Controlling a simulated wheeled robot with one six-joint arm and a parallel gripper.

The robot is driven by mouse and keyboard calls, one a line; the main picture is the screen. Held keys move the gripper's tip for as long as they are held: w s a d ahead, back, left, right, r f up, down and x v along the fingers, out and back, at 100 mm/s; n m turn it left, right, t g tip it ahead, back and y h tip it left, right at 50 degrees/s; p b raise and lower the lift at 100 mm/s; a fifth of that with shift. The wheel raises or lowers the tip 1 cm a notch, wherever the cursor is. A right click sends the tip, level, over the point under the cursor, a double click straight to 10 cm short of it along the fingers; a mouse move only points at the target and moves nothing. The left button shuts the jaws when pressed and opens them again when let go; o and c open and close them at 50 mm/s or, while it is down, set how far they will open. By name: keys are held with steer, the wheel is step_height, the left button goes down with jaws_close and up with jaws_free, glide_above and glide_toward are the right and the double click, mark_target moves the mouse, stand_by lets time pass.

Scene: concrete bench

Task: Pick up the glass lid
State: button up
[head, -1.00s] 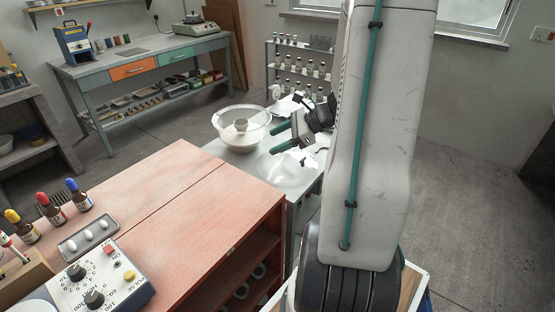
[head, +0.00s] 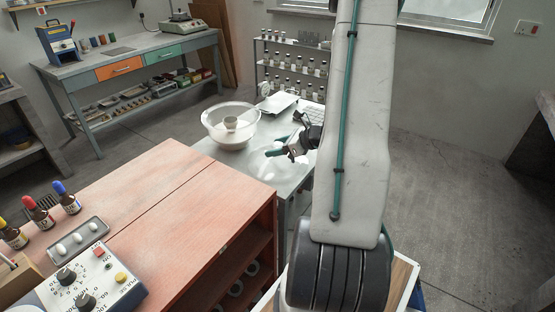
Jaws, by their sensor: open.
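My gripper (head: 271,151), with teal fingers, is open and hangs over the grey side table (head: 288,180), its fingers pointing left. It looks empty. A faint clear patch with bright glints (head: 266,172) shows on the table just below the fingers. It may be the glass lid, but its outline is too faint to be sure. I cannot tell the gap between it and the fingers. My arm hides the right part of this table.
A wide translucent bowl (head: 213,131) with a small cup inside stands left of the gripper. A white tray (head: 277,103) lies behind. A rack of small bottles (head: 290,66) stands at the back.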

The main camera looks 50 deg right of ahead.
jaws_close()
steer(key=shift+r, duration=0.15)
